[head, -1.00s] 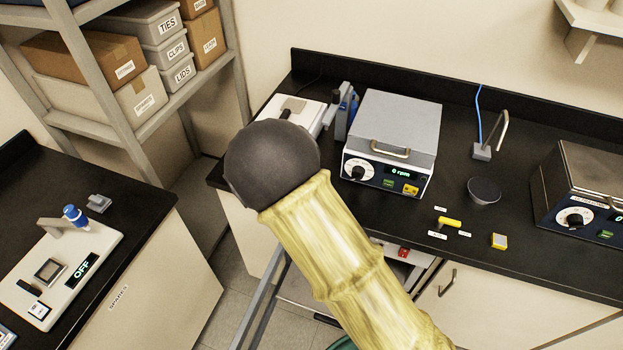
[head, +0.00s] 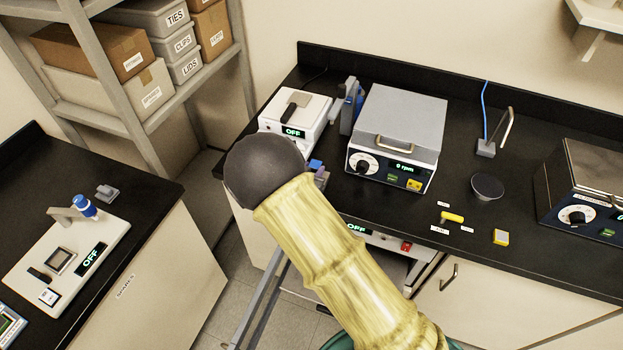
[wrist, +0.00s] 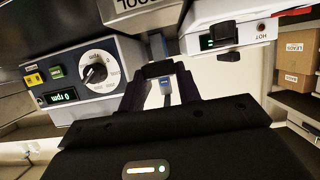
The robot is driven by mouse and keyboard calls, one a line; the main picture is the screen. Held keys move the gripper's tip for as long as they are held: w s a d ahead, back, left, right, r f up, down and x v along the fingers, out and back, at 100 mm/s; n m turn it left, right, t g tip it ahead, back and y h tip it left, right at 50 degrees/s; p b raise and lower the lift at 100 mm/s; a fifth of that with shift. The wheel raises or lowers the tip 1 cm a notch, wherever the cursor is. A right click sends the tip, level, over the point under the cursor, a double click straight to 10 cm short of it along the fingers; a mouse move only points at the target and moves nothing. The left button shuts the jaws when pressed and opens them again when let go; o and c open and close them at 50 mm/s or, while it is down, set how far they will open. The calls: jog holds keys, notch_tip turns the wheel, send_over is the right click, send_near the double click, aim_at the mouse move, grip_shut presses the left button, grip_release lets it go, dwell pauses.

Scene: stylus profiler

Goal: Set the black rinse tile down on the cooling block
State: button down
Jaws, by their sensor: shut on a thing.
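In the wrist view my gripper (wrist: 160,84) points in among the bench devices, its two dark fingers close together. A small dark piece, seemingly the black rinse tile (wrist: 158,69), shows at the fingertips; its shape is hard to make out. A grey block with a partly cut-off label ending in "OOL", seemingly the cooling block (wrist: 150,16), lies at the top edge, beyond the fingertips. The tile and block look apart, though the gap is unclear. In the head view my arm hides the gripper's fingers and the tile.
A grey-lidded spinner (head: 400,125) reading 0 rpm stands right of the arm. A white hot plate (head: 290,122) marked OFF stands behind it. A round dark dish (head: 487,187) and a yellow-handled tool (head: 452,217) lie further right.

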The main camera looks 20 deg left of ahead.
jog(key=shift+f+p, duration=0.45)
jog(key=shift+f, duration=1.6)
jog(key=shift+f, duration=0.25)
jog(key=c, duration=1)
grip_release()
jog(key=shift+r, duration=0.1)
jog(key=shift+r, duration=0.2)
jog(key=b+v, duration=0.2)
jog(key=v, duration=1)
